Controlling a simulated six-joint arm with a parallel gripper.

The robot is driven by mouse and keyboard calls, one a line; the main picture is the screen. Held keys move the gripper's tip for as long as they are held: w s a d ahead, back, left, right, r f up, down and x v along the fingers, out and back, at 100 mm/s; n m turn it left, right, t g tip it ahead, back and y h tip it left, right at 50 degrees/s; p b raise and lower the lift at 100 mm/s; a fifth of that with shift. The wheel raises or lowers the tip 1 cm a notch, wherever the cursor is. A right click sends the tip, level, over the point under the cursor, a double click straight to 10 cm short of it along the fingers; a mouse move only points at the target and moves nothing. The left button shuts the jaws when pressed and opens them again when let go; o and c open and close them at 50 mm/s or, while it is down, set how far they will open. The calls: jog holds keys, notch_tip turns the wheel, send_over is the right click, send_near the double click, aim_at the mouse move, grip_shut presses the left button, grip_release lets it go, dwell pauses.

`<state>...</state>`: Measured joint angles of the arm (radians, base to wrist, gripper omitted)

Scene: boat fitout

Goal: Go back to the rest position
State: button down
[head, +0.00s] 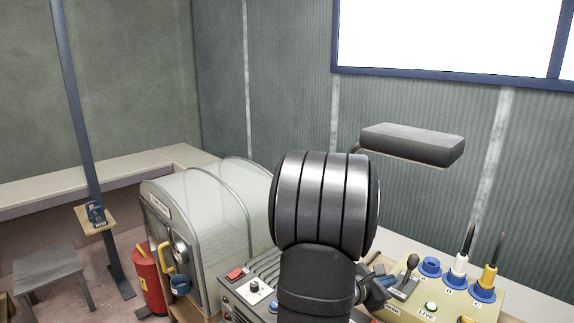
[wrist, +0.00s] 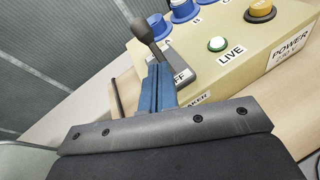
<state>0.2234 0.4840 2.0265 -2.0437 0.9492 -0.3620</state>
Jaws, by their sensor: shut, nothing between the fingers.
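My gripper (wrist: 160,85) has blue fingers pressed together with nothing between them. In the wrist view its tips are close to the breaker lever (wrist: 140,30) on the cream power box (wrist: 240,75); I cannot tell whether they touch it. In the head view the gripper (head: 375,291) shows only partly, at the right of my dark arm, just left of the lever (head: 411,264). The lever has a black knob and stands on a grey base marked OFF. The green LIVE light (wrist: 217,44) sits beside it.
The box (head: 408,312) has blue sockets; white (head: 460,264) and yellow (head: 489,277) plugs stand in B and C, while A (head: 430,266) is empty. A grey lamp (head: 412,144) hangs above. A domed cabinet (head: 205,215), red extinguisher (head: 147,280) and stool (head: 46,268) are left.

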jog(key=shift+t+h, duration=0.4)
jog(key=shift+h, duration=0.2)
jog(key=a+f, duration=0.1)
jog(key=s+a+f, duration=0.1)
jog(key=a+f, duration=0.1)
jog(key=shift+s+a+f, duration=0.2)
jog(key=shift+s+a, duration=0.05)
jog(key=shift+a, duration=0.15)
jog(key=shift+v, duration=1.8)
jog(key=shift+d, duration=0.1)
jog(key=shift+g+y, duration=0.4)
jog(key=shift+y, duration=0.2)
jog(key=w+d+r, duration=0.2)
jog(key=d, duration=0.1)
jog(key=w+d+r, duration=0.2)
jog(key=d, duration=0.2)
jog(key=w+d+r, duration=0.2)
jog(key=w+d, duration=0.1)
jog(key=shift+d+r, duration=0.25)
jog(key=shift+d, duration=0.1)
jog(key=shift+w+d+r, duration=0.15)
jog(key=shift+w+d, duration=0.3)
jog(key=shift+w, duration=0.1)
